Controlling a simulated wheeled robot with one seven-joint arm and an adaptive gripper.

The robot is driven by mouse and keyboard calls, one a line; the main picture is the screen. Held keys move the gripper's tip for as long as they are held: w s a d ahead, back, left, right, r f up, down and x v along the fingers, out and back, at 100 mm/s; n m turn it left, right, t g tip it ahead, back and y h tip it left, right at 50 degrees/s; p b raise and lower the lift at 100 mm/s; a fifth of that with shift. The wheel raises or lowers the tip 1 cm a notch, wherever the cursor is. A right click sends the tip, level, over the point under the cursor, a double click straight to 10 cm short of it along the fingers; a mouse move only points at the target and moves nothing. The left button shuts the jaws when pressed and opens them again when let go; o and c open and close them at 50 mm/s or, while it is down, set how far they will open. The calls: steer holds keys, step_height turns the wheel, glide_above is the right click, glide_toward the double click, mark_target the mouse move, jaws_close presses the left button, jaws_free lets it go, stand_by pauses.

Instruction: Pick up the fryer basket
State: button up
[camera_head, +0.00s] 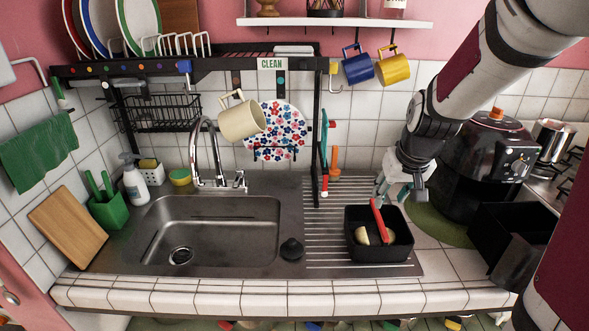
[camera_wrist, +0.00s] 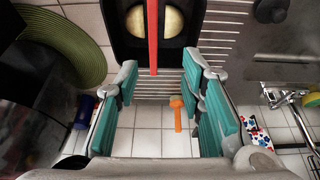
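The fryer basket, which I take to be the black square box (camera_head: 368,261), stands on the ribbed drainboard right of the sink. It holds two pale rounded pieces (camera_head: 362,235), and a long red strip (camera_head: 377,220) rises between them past its far rim. In the wrist view the box (camera_wrist: 125,45) is at the top, with the red strip (camera_wrist: 153,35) pointing toward my fingers. My gripper (camera_head: 393,195) is just behind and above the far rim. Its teal-padded fingers (camera_wrist: 158,108) are apart with nothing between them. Whether they touch the strip is unclear.
A black air fryer (camera_head: 485,165) stands on a green round mat (camera_head: 437,226) close right of my gripper. Another open black container (camera_head: 508,228) is at the right. The sink (camera_head: 215,232) and a black stopper (camera_head: 291,249) are left. A rack post (camera_head: 317,130) stands behind.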

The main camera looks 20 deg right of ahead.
mark_target(379, 218)
steer(key=x, duration=0.3)
steer(key=d+x, duration=0.1)
steer(key=x, duration=0.6)
steer(key=shift+w+d+r+b, duration=0.15)
steer(key=shift+w+d+b, duration=0.05)
steer(key=shift+d+b, duration=0.15)
steer(key=shift+x, duration=2.65)
steer(key=shift+w+a, duration=0.1)
steer(key=shift+w, duration=0.05)
jaws_close()
